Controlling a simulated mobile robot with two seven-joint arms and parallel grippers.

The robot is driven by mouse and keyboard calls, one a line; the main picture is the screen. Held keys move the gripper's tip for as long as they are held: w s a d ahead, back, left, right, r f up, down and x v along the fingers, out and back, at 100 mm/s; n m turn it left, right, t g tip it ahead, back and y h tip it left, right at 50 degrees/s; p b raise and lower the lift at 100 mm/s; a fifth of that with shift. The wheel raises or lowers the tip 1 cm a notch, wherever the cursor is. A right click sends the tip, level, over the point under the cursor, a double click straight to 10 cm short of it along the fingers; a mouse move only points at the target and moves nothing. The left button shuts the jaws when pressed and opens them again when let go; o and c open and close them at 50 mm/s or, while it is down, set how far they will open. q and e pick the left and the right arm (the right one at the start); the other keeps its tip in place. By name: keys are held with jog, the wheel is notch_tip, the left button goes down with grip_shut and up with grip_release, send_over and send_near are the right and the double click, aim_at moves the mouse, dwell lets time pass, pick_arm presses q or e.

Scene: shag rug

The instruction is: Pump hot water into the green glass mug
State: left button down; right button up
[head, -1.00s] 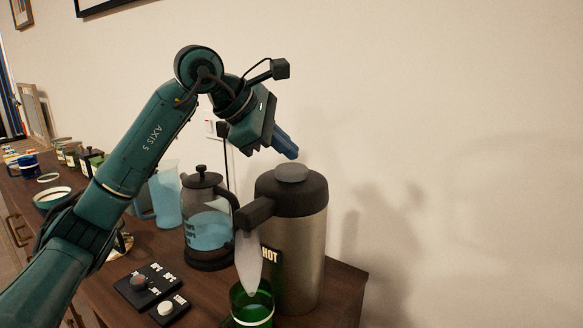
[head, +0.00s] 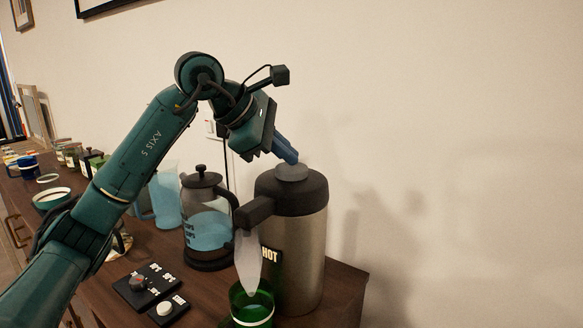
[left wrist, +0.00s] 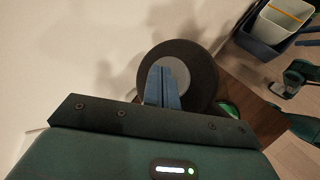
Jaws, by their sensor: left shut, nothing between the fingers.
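The steel pump flask (head: 298,250) stands upright with a dark lid and a grey round pump button (head: 292,173) on top. Its dark spout points left, and a pale translucent tapered shape hangs from it into the green glass mug (head: 252,310). The mug stands below the spout, cut by the lower picture edge. My left gripper (head: 290,158) is shut and empty, its blue fingers pointing down at the button's top. In the left wrist view the fingers (left wrist: 161,85) overlap the button's grey disc; contact is hard to judge.
A glass press pot (head: 208,225) and a pale blue pitcher (head: 167,198) stand left of the flask. Two black control panels (head: 148,284) lie in front. Mugs and a bowl (head: 50,198) line the far left. The wall is close behind; the table's right end is near the flask.

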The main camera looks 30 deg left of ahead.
aim_at(286, 168)
pick_arm(q)
jog(key=shift+f+b, duration=0.55)
jog(key=shift+f, duration=0.3)
dwell(0.4)
dwell(0.3)
jog(key=shift+r+p, duration=1.25)
jog(key=shift+r, duration=0.15)
notch_tip(286, 168, up, 5)
jog(key=p, duration=0.4)
jog(key=shift+r+p, duration=0.1)
jog(key=shift+p, duration=0.3)
